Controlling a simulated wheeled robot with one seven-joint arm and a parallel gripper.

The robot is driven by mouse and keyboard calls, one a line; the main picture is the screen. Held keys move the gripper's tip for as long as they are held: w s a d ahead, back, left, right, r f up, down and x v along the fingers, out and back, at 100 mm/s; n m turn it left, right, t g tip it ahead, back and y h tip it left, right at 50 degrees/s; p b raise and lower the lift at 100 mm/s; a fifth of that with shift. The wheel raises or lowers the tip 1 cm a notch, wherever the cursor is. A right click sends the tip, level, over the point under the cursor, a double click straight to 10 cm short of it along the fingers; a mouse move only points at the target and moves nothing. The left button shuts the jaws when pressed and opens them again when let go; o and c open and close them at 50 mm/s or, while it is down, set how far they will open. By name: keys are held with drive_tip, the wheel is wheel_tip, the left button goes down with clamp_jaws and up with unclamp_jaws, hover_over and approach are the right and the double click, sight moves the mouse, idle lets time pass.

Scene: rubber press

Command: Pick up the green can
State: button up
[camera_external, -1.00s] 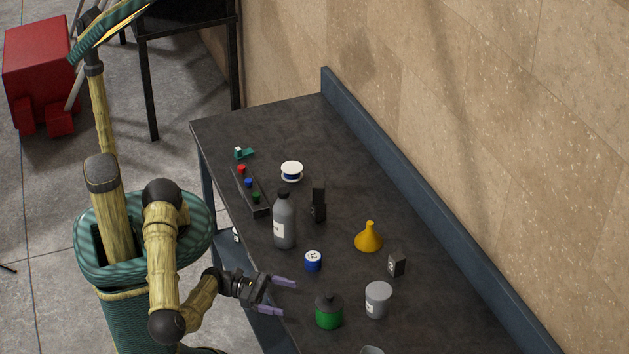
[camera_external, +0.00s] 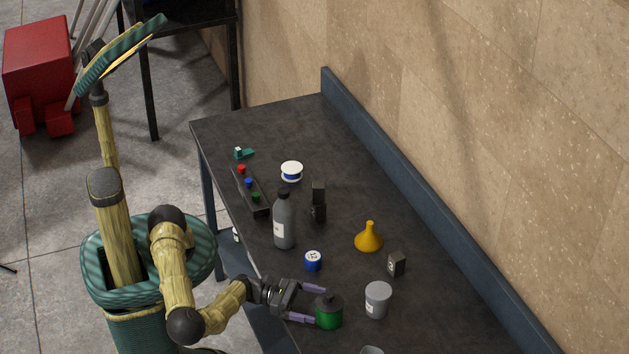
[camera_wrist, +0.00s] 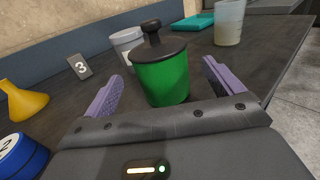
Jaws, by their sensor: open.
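The green can (camera_external: 328,317) has a dark lid with a knob and stands upright on the dark workbench (camera_external: 450,310). In the wrist view the green can (camera_wrist: 164,80) is centred ahead, between the two purple fingers. My gripper (camera_external: 308,305) is open at the left side of the can, with its fingers pointing right. The fingers (camera_wrist: 162,85) lie on either side of the can in the wrist view, with gaps visible. I cannot tell how deep the can sits between them.
A blue round container (camera_external: 313,261), grey bottle (camera_external: 284,222), yellow funnel (camera_external: 369,238) and numbered dark block (camera_external: 397,264) stand farther back. A teal tray (camera_wrist: 200,22) and translucent beaker (camera_wrist: 229,22) show in the wrist view.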

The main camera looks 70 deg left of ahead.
sight(331, 320)
drive_tip(key=shift+w+d, duration=0.1)
drive_tip(key=shift+w, duration=0.05)
drive_tip(key=p+x, duration=0.1)
drive_tip(key=x, duration=0.4)
drive_tip(key=shift+f, duration=0.15)
idle(0.5)
drive_tip(key=c, duration=1.2)
